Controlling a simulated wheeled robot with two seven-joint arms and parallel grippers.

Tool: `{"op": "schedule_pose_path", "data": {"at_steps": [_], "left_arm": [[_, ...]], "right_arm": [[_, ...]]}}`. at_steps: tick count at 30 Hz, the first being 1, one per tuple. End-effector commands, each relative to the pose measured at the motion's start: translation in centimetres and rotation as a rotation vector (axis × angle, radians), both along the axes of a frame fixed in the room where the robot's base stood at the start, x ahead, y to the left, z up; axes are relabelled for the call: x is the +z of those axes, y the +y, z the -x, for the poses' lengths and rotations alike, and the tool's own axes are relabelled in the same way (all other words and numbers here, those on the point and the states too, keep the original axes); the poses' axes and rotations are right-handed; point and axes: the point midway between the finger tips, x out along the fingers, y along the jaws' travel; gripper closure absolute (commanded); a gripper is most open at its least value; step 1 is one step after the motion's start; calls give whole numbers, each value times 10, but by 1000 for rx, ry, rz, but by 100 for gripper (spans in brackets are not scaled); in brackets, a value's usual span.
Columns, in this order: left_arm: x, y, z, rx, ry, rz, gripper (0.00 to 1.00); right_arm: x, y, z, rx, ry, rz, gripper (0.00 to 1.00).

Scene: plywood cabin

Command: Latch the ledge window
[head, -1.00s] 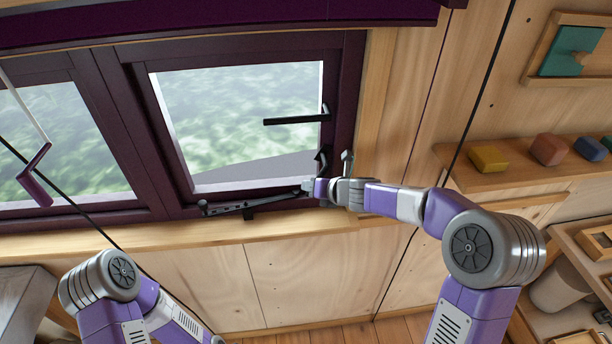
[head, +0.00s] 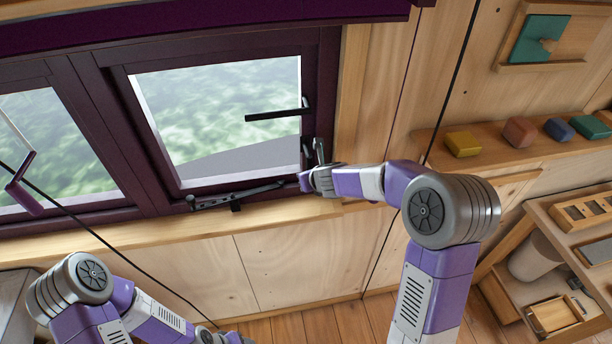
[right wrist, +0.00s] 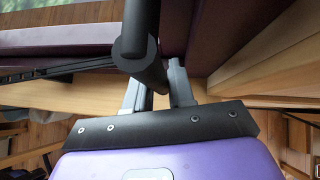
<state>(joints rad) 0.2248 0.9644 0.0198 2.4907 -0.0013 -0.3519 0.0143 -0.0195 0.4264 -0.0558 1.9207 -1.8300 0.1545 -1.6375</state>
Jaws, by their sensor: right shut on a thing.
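The window sash (head: 160,125) has a dark purple frame and looks closed or nearly so. A black lever handle (head: 277,115) lies horizontal on its right side. A black stay bar (head: 235,196) runs along the bottom of the window, over a small black bracket (head: 236,207); whether it is seated there I cannot tell. My right gripper (head: 312,170) is at the bar's right end, shut on a black rod-like end piece. In the right wrist view, this rod (right wrist: 138,45) goes down between the fingers (right wrist: 158,90), and the bar (right wrist: 60,70) extends left. My left gripper (head: 215,338) is low, its fingers indistinct.
A wooden ledge (head: 200,225) runs below the window. A shelf (head: 450,165) with several coloured blocks is at the right, above an open cabinet (head: 540,210). The wall below the window is clear.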

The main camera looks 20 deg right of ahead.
Motion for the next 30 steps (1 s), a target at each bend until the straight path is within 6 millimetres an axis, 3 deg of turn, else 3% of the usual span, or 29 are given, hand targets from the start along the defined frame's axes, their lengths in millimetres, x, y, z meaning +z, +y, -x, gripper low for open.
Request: {"op": "schedule_pose_path", "data": {"at_steps": [8, 9, 12, 22, 30], "left_arm": [[0, 0, 0, 0, 0, 0, 43], [0, 0, 0, 0, 0, 0, 43], [0, 0, 0, 0, 0, 0, 43], [1, 0, 0, 0, 0, 0, 43], [14, 0, 0, 0, 0, 0, 43]], "right_arm": [[-1, -2, 0, -2, 1, 2, 100], [-1, -2, 0, -3, 1, 3, 72], [0, -1, 0, -2, 1, 2, 57], [3, -1, 3, -1, 0, 1, 57], [34, -3, 33, -1, -2, 1, 57]]}}
